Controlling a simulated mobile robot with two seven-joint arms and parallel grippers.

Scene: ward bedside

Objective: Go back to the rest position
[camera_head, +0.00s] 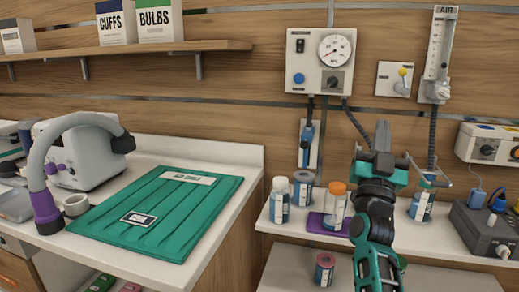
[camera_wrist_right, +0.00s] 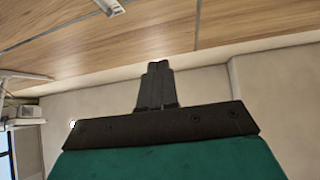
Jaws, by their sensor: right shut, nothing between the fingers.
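My right gripper (camera_head: 382,135) is raised in front of the wall, above the right-hand shelf, with its fingers pointing up. In the right wrist view its two fingers (camera_wrist_right: 157,85) are pressed together with nothing between them, and only ceiling and wall show beyond. My left gripper is not in view.
A grey box with knobs (camera_head: 487,235) stands right. A green mat (camera_head: 165,215) lies on the left counter. A gauge unit (camera_head: 312,75) hangs behind.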

